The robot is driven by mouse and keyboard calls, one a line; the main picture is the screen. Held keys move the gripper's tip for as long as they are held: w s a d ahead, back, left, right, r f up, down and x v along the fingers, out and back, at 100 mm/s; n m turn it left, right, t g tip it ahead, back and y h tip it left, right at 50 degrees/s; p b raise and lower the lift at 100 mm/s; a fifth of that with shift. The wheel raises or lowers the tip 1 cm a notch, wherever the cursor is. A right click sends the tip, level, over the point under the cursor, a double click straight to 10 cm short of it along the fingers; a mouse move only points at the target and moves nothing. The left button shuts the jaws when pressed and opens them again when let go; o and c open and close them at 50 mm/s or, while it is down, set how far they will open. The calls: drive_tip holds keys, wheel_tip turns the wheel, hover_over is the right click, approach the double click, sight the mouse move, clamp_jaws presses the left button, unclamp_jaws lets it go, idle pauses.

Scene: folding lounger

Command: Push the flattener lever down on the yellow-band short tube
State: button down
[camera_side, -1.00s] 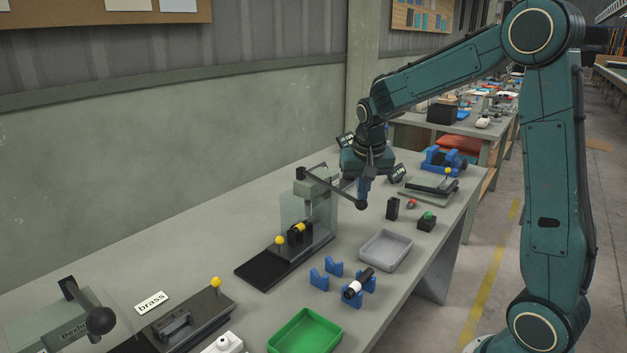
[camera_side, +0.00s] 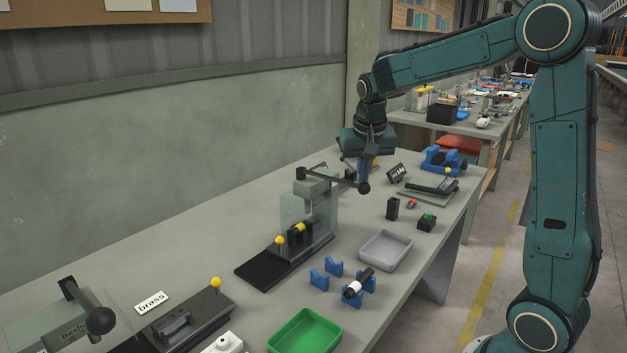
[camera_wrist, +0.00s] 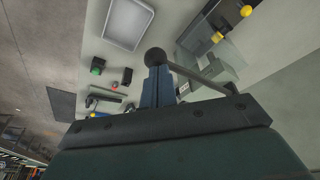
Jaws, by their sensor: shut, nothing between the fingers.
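The flattener (camera_side: 313,187) stands mid-bench with a clear guard. Its dark lever (camera_side: 330,178) points right, nearly level, ending in a round black knob (camera_side: 363,188). The short tube with the yellow band (camera_side: 299,229) lies inside the guard, under the press head; a yellow patch of it shows in the wrist view (camera_wrist: 218,37). My gripper (camera_side: 364,178) is shut and empty, pointing down at the lever's knob end. In the wrist view the blue fingers (camera_wrist: 157,75) sit right at the knob (camera_wrist: 155,57); whether they touch it is unclear.
A grey tray (camera_side: 385,251), blue V-stands (camera_side: 319,279) holding a white-banded dark tube (camera_side: 357,283), and a green tray (camera_side: 305,332) are in front. A black block (camera_side: 392,208) and green button box (camera_side: 427,221) stand right. A bender (camera_side: 70,325) is front left.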

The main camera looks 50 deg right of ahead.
sight(364, 185)
drive_tip(key=shift+w+r, duration=0.1)
drive_tip(key=shift+r, duration=2.65)
drive_tip(key=shift+f, duration=0.35)
drive_tip(key=shift+s+f, duration=0.2)
drive_tip(key=shift+f, duration=4.45)
drive_tip(key=shift+r, duration=0.1)
drive_tip(key=shift+w+r, duration=0.2)
drive_tip(key=shift+r, duration=4.7)
